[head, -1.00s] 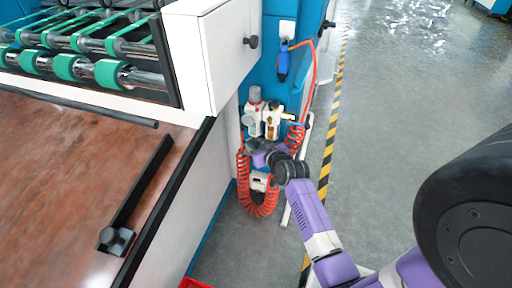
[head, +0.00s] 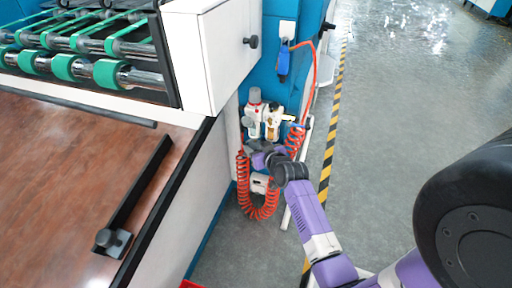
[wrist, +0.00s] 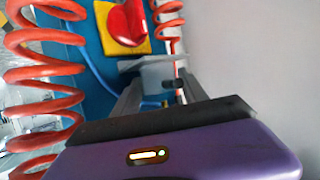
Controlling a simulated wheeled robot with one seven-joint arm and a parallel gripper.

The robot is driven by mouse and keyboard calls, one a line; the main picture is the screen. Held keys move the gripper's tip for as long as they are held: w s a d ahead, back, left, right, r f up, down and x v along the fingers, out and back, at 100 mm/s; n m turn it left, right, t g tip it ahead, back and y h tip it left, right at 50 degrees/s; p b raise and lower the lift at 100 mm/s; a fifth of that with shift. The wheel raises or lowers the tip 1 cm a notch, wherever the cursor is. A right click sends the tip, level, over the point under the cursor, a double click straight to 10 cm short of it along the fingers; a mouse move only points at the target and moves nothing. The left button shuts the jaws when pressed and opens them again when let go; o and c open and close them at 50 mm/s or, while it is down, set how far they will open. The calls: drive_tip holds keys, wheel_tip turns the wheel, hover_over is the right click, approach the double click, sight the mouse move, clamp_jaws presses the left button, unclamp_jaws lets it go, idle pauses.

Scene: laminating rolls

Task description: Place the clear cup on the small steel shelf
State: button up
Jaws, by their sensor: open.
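My gripper (head: 258,150) is small in the head view, in front of the white air unit on the blue machine wall. In the wrist view my gripper (wrist: 162,82) is open, with its two grey fingers apart. A pale blue-grey, partly see-through thing (wrist: 157,74) shows between or just beyond the fingers; it may be the clear cup, but its outline is unclear. A flat grey metal edge (wrist: 150,61) just above it may be the small steel shelf. I cannot tell whether the fingers touch anything. In the head view my gripper and the fittings hide this spot.
Red coiled hoses (wrist: 40,70) hang close on the left and right. A red knob on a yellow plate (wrist: 127,24) is just above. A white machine side (head: 205,185) stands left of my arm. Open floor (head: 400,90) lies to the right.

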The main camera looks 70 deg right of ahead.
drive_tip(key=p+v, duration=0.4)
drive_tip(key=v, duration=0.8)
drive_tip(key=s+a+r+n+t+y, duration=0.1)
drive_tip(key=s+a+n+y, duration=0.1)
drive_tip(key=a, duration=0.8)
drive_tip(key=s+a+r+n+t+y, duration=0.1)
drive_tip(key=s+a+n+t, duration=0.15)
drive_tip(key=a, duration=0.75)
drive_tip(key=s+a+r+n+y, duration=0.2)
drive_tip(key=s+a+r+y, duration=0.1)
drive_tip(key=a, duration=0.4)
drive_tip(key=s+a+r+n+t+y, duration=0.1)
drive_tip(key=s+a+r+n+y, duration=0.1)
drive_tip(key=s+a+r, duration=0.4)
wheel_tip(320, 180, up, 2)
drive_tip(key=shift+s+a+r+y, duration=0.1)
drive_tip(key=shift+s+a+y, duration=0.35)
drive_tip(key=shift+a, duration=0.7)
drive_tip(key=shift+w, duration=0.1)
wheel_tip(320, 180, up, 26)
drive_tip(key=p, duration=2.6)
drive_tip(key=shift+r+p, duration=0.25)
drive_tip(key=shift+p, duration=0.05)
